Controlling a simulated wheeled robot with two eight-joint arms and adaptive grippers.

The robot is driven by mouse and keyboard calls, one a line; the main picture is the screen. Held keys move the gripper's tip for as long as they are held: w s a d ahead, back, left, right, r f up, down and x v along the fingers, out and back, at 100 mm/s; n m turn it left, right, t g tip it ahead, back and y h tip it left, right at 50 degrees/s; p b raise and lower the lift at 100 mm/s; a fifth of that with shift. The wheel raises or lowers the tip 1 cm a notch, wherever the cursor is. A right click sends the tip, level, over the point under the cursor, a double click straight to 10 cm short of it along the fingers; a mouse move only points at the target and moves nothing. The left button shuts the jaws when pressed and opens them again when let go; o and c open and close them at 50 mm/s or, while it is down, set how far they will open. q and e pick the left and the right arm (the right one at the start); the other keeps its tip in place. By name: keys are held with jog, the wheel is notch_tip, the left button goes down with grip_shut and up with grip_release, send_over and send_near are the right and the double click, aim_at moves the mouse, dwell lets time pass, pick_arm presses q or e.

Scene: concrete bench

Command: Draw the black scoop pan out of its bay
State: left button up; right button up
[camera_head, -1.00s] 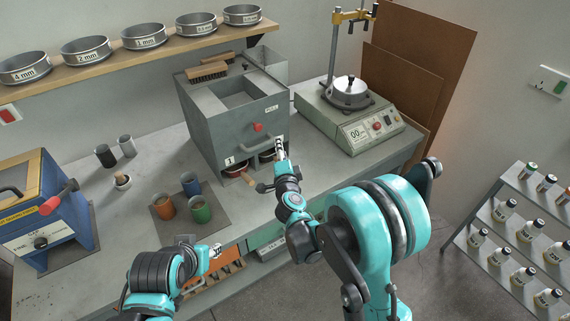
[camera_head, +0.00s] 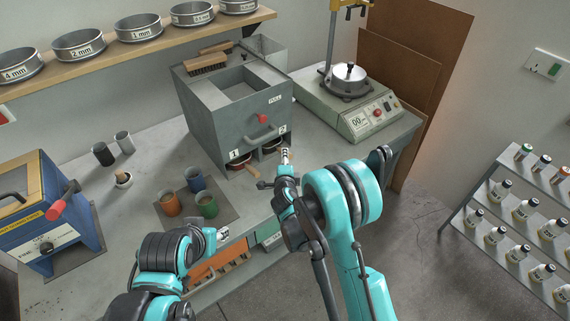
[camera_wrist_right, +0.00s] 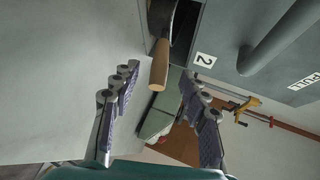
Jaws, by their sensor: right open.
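The black scoop pan (camera_wrist_right: 161,14) sits in the bay marked 2, at the top of the right wrist view. Its wooden handle (camera_wrist_right: 159,66) sticks out of the bay. In the head view the pan is mostly hidden inside the right-hand bay of the grey box (camera_head: 218,130). My right gripper (camera_head: 285,154) is open just in front of that bay. In the right wrist view its fingers (camera_wrist_right: 160,75) stand either side of the handle's line, with no contact visible. My left gripper (camera_head: 222,232) is low by the bench's front edge; its jaws are too small to judge.
A red pan (camera_head: 240,164) with a wooden handle is in bay 1, left of bay 2. A grey pull handle (camera_head: 263,134) juts out above the bays. A green-grey machine (camera_head: 360,115) stands right; cups (camera_head: 208,204) stand on a mat in front.

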jog(key=b+x, duration=0.1)
jog(key=x, duration=0.4)
jog(key=shift+w+f, duration=0.15)
jog(key=shift+w, duration=0.25)
grip_shut()
